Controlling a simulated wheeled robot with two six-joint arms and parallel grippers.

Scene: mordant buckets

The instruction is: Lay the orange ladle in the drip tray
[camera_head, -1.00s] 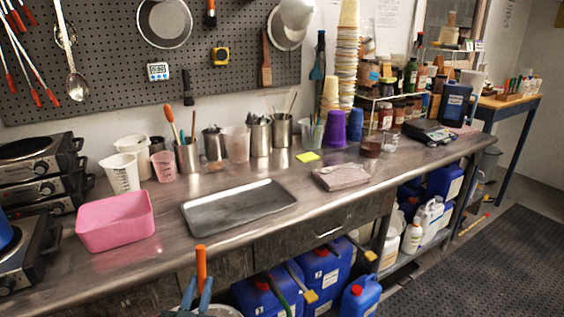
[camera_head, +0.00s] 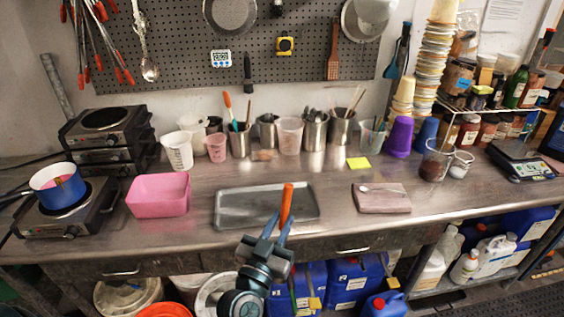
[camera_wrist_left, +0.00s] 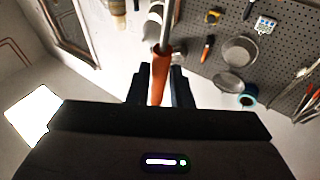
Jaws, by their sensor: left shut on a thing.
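My left gripper (camera_head: 276,236) is shut on the orange ladle (camera_head: 286,205), gripping its orange handle, which points up between the fingers. The ladle handle also shows in the left wrist view (camera_wrist_left: 160,75), with a metal shaft running on from it. The ladle's bowl cannot be made out. The drip tray (camera_head: 235,212) is a grey metal tray lying flat and empty on the steel bench. In the head view the gripper is at the bench's front edge, with the handle overlapping the tray's front part. My right gripper is not in view.
A pink tub (camera_head: 159,196) stands left of the tray. A folded cloth (camera_head: 382,198) lies to its right. Cups and tool pots, such as the measuring jug (camera_head: 177,151), line the back. A blue pot (camera_head: 58,188) sits on a hot plate at the left.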

